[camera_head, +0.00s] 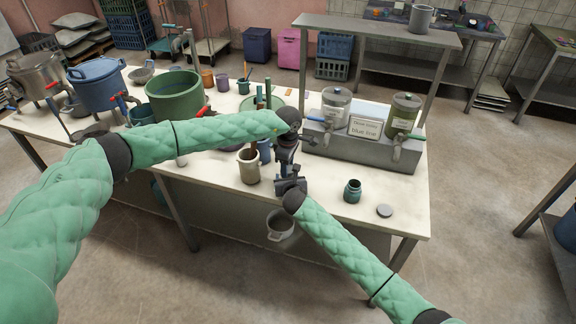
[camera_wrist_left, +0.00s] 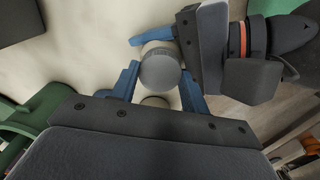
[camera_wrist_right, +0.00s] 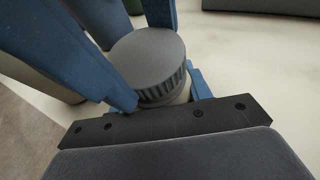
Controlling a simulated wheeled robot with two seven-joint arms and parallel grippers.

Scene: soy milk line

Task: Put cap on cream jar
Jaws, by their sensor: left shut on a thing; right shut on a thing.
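A round dark grey cap (camera_wrist_right: 150,60) with a ribbed rim sits on top of the cream jar (camera_wrist_right: 172,99), of which only a pale strip shows in the right wrist view. The cap (camera_wrist_left: 160,68) also shows from above in the left wrist view, between the blue fingers of my left gripper (camera_wrist_left: 158,82), which is shut on it. My right gripper (camera_wrist_right: 165,98) is shut on the jar below. In the head view both grippers meet above the table's front edge, the left (camera_head: 287,158) above the right (camera_head: 290,184). I cannot tell whether the cap is fully seated.
A beige mug (camera_head: 248,167) is just left of the grippers. A grey dispenser block (camera_head: 362,150) stands behind. The table's front right is mostly clear.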

